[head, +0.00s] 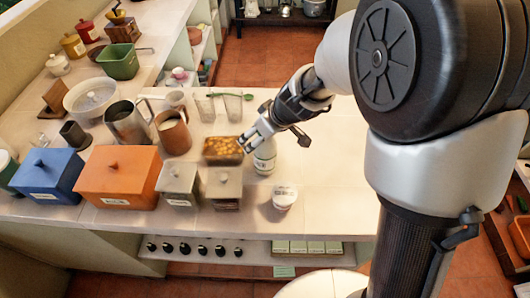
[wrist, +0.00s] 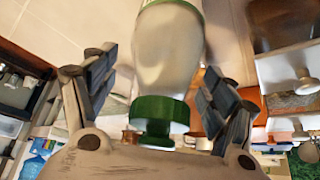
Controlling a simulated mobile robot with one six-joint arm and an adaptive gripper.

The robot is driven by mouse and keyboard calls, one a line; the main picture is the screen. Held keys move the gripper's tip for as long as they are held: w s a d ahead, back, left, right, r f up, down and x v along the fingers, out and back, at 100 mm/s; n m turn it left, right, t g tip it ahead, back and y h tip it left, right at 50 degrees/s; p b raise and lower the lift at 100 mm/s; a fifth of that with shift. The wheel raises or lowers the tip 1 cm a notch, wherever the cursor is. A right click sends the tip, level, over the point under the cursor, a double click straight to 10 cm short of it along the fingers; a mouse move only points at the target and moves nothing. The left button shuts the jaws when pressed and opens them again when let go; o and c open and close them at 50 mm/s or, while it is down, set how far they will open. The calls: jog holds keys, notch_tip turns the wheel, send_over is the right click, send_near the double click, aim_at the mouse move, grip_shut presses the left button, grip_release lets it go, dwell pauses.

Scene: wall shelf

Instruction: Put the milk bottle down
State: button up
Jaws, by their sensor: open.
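The milk bottle (head: 265,160) stands upright on the pale tiled counter (head: 327,168), right of a clear box of orange food. It is white with a green cap, which shows in the wrist view. My gripper (head: 252,139) is at the bottle's top in the head view and partly hides it. In the wrist view the bottle (wrist: 168,50) lies between the two spread fingers of my gripper (wrist: 158,72). A gap shows on each side of the cap, so the fingers are open and apart from it.
The food box (head: 222,150) is close left of the bottle. A small white-lidded tub (head: 284,197) stands in front of it, and a grey lidded canister (head: 224,187) at front left. Glasses (head: 233,107) stand behind. The counter to the right is clear.

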jog(key=shift+c, duration=0.3)
grip_shut()
dwell(0.7)
